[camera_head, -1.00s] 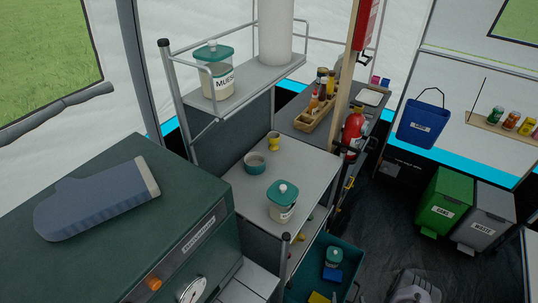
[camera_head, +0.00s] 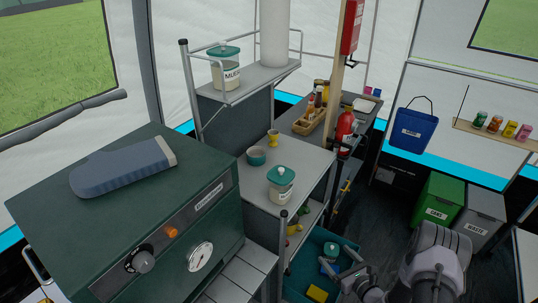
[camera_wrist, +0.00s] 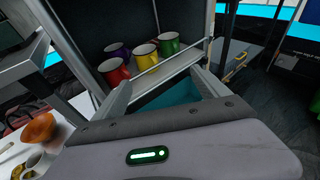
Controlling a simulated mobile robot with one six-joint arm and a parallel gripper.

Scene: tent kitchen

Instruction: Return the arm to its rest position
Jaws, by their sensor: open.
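My gripper (camera_head: 346,262) is in the lower right of the head view, in front of the metal shelf unit and over the teal crate (camera_head: 312,272). In the wrist view my gripper (camera_wrist: 163,92) has its two fingers spread apart with nothing between them. My arm (camera_head: 435,262) rises at the lower right edge of the head view. In the wrist view the fingers point toward a low shelf (camera_wrist: 190,58) with red, purple, yellow and green mugs.
The shelf unit's top (camera_head: 262,185) holds a teal bowl (camera_head: 256,156), a yellow egg cup (camera_head: 273,138) and a lidded jar (camera_head: 281,186). A green oven (camera_head: 150,215) stands at left. Green (camera_head: 437,195) and grey (camera_head: 480,212) bins stand at right. Dark floor lies between.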

